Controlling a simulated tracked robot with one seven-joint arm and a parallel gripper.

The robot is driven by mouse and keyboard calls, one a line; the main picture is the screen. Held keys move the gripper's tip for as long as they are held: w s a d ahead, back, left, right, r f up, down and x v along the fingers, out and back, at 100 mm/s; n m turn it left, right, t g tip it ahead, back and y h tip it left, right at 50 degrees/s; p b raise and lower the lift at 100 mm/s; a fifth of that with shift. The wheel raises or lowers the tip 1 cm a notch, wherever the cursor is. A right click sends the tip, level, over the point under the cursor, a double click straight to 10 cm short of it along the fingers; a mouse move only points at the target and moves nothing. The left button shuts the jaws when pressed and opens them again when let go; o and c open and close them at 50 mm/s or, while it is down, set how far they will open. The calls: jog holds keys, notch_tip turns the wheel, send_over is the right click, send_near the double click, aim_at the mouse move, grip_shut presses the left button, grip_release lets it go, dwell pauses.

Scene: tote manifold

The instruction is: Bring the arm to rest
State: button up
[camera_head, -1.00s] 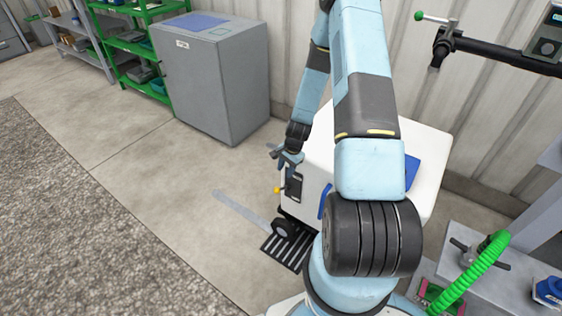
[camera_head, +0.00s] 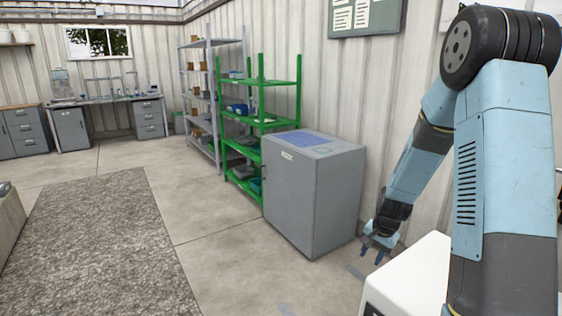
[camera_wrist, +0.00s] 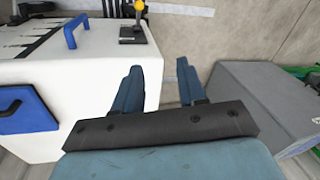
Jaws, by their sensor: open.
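My gripper (camera_head: 375,249) hangs at the lower end of my blue arm in the head view, beside the grey cabinet (camera_head: 312,205) and the white box-shaped unit (camera_head: 410,280). In the wrist view its two blue fingers (camera_wrist: 160,88) stand apart with nothing between them, so it is open and empty. The white unit (camera_wrist: 50,65), with blue handles, is to the left of the fingers there. The grey cabinet (camera_wrist: 262,100) is to the right.
A green shelf rack (camera_head: 262,125) and a grey shelf rack (camera_head: 213,90) stand along the wall beyond the cabinet. A workbench (camera_head: 108,112) is at the back left. A grey rug (camera_head: 105,240) lies on the floor. Floor between rug and cabinet is clear.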

jog(key=s+a+r+n+t, duration=0.1)
jog(key=s+r, duration=0.1)
jog(key=r, duration=0.4)
jog(key=s+a+r+n, duration=0.1)
jog(key=s+r+n, duration=0.1)
jog(key=r, duration=0.4)
jog(key=s+a+r+n+t, duration=0.1)
jog(key=s+r+n, duration=0.1)
jog(key=s+r, duration=0.7)
jog(key=s+a+r+n+t+h, duration=0.1)
jog(key=s+a+r+n, duration=0.1)
jog(key=s+r, duration=0.8)
jog(key=s+n, duration=0.1)
jog(key=s, duration=0.3)
jog(key=shift+s+r+t, duration=0.25)
jog(key=shift+s+t, duration=0.05)
jog(key=shift+s, duration=0.05)
